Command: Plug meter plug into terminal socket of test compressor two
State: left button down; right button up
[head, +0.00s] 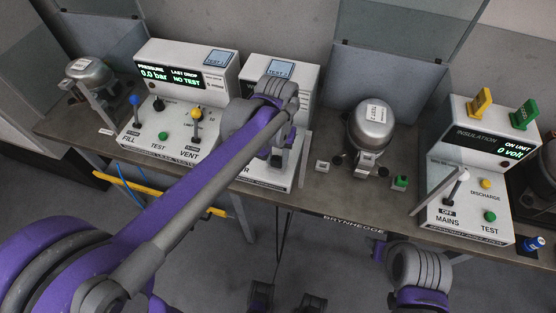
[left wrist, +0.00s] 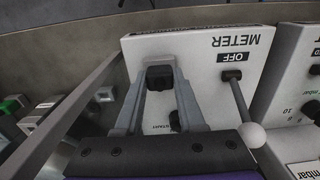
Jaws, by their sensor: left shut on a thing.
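My left gripper (left wrist: 160,72) is shut on the black meter plug (left wrist: 160,80) at the face of the white meter box (left wrist: 200,62), whose switch is marked OFF. I cannot tell whether the plug is seated in the box or just clear of it. In the head view my left gripper (head: 277,155) is over the meter box (head: 304,92), and my arm hides the plug. Test compressor two (head: 370,128), a grey metal dome with a label, stands right of the box. Small terminal blocks (head: 322,166) sit at its foot; the socket is too small to identify. My right gripper (head: 378,250) is low, at the bench's front edge; its jaws are unclear.
A white pressure tester (head: 185,62) with levers stands left of the meter. A white insulation tester (head: 480,135) with yellow and green plugs stands right. Another compressor (head: 88,72) is at the far left. The bench (head: 335,195) is mostly clear before compressor two.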

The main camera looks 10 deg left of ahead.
aim_at(277, 157)
pick_arm(q)
jog(key=shift+r, duration=0.15)
jog(key=shift+r+p, duration=1.9)
jog(key=shift+r, duration=1)
jog(key=shift+f, duration=0.1)
